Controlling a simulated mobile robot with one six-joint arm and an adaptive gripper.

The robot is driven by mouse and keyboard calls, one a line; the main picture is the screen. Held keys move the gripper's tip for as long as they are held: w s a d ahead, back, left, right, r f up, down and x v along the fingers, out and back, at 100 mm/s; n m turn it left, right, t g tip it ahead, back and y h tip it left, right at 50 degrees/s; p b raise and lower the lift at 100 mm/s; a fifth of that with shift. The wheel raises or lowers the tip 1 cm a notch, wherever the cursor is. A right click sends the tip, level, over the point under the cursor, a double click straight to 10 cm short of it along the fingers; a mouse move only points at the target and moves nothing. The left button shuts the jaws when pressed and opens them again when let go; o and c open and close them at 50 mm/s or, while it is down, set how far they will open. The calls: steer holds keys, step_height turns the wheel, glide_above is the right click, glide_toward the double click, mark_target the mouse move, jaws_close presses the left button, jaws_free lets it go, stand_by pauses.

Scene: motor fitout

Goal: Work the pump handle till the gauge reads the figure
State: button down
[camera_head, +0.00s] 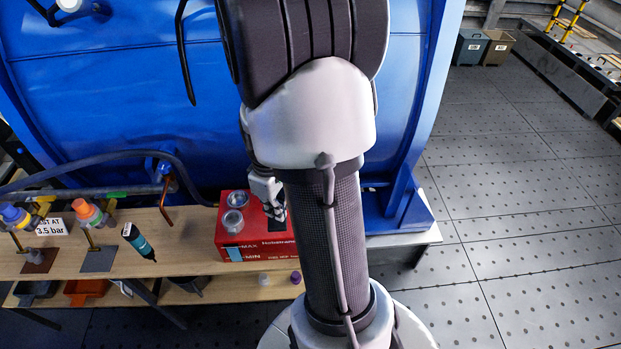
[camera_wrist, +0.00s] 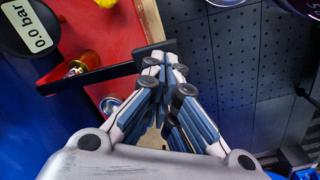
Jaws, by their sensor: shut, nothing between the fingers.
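The red pump box (camera_head: 262,246) stands on the wooden bench, with MAX and MIN marks by a pale level strip on its front. It also shows in the wrist view (camera_wrist: 108,28). The round dark gauge (camera_wrist: 30,28) reads 0.0 bar in the wrist view. A black bar, seemingly the pump handle (camera_wrist: 105,72), runs across the red box towards my fingertips. My gripper (camera_wrist: 165,62) is shut and empty, its tips at the bar's end; I cannot tell whether they touch. In the head view my arm hides part of the box and gripper (camera_head: 275,205).
A sign (camera_head: 50,227) on the bench reads 3.5 bar, its first word partly cut. A large blue tank (camera_head: 120,90) rises behind. Open floor lies right.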

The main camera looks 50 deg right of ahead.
stand_by(0.3)
step_height(320, 180, down, 8)
steer(key=b, duration=0.6)
step_height(320, 180, up, 8)
steer(key=p, duration=0.7)
steer(key=shift+r, duration=0.15)
stand_by(0.5)
steer(key=f+b, duration=0.4)
steer(key=f, duration=0.1)
steer(key=f+b, duration=0.2)
steer(key=shift+w+d+f, duration=0.35)
steer(key=shift+w, duration=0.05)
steer(key=r+p, duration=0.4)
steer(key=r, duration=0.1)
steer(key=r+p, duration=0.2)
steer(key=shift+s+a+r, duration=0.35)
